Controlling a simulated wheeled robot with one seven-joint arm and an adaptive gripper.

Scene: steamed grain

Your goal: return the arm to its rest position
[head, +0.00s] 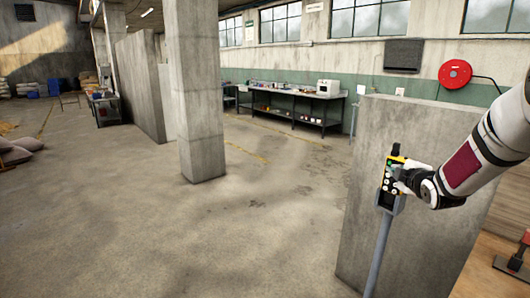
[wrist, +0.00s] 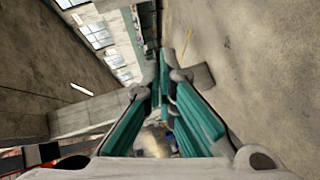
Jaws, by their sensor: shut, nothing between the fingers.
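My arm (head: 490,150) reaches in from the right edge of the head view, bent down and to the left. My gripper (head: 403,180) is at its end, in front of or beside a yellow and black button box (head: 389,178) on a grey post (head: 377,250); I cannot tell whether they touch. In the wrist view my gripper (wrist: 162,80) shows two teal-padded fingers that converge at their tips, shut with nothing between them. In the head view the fingertips are small and partly lost against the box.
A low concrete wall (head: 420,240) stands right behind the post. A concrete pillar (head: 198,95) stands left of centre. A workbench (head: 290,93) with several items is along the back wall, below the windows. The floor (head: 200,240) between is clear.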

